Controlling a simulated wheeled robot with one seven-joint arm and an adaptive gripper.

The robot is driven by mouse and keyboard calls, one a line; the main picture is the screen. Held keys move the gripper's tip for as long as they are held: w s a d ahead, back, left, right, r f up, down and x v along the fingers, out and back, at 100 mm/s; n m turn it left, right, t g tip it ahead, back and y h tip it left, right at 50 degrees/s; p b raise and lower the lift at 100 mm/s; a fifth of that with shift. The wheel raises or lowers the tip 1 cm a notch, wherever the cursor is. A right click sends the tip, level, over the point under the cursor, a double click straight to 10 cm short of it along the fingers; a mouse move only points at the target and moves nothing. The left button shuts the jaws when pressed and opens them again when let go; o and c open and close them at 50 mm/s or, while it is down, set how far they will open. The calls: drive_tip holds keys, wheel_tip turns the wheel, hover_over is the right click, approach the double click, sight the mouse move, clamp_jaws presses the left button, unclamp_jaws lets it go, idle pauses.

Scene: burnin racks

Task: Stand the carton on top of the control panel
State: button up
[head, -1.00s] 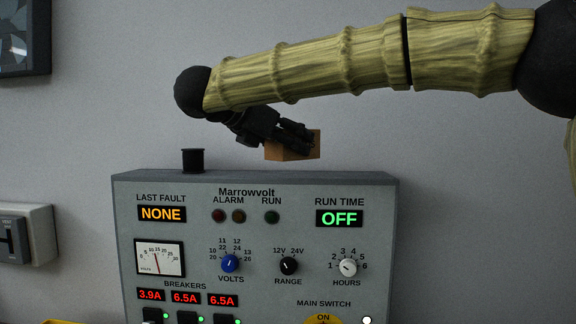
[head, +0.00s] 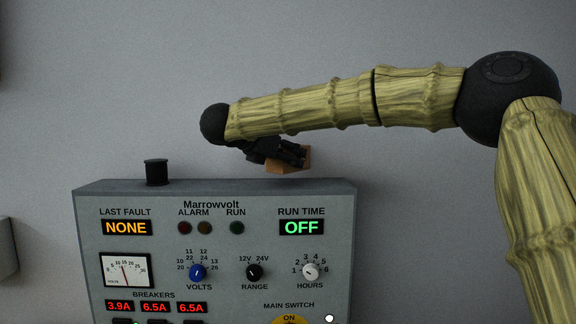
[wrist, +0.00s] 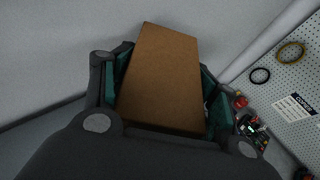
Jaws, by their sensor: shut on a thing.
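The carton (wrist: 161,80) is a plain brown box, seen between my gripper's fingers in the wrist view. In the head view the carton (head: 289,167) is partly hidden behind the dark fingers. My gripper (head: 296,154) is shut on it and holds it tilted, a little above the top of the control panel. The control panel (head: 225,243) is a grey upright box marked Marrowvolt, with dials, lamps and lit displays. Its narrow top face (head: 235,186) shows below the carton, with a small gap between them.
A black spool-like object (head: 156,172) stands on the panel's top at the left. The top to its right looks clear. A plain grey wall (head: 90,100) is behind. A pegboard (wrist: 298,75) with hung rings shows at the right of the wrist view.

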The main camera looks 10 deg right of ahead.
sight(288, 168)
drive_tip(key=shift+s+d+f+p, duration=0.1)
drive_tip(key=shift+s+f+p, duration=0.05)
drive_tip(key=shift+f+p, duration=0.45)
drive_tip(key=shift+s+d+f+p, duration=0.1)
drive_tip(key=shift+f+p, duration=0.35)
drive_tip(key=shift+f, duration=0.1)
drive_tip(key=shift+w+a+f, duration=0.15)
drive_tip(key=shift+w+f, duration=0.05)
drive_tip(key=shift+f, duration=0.3)
drive_tip(key=shift+s, duration=0.1)
drive_tip(key=o, duration=1.4)
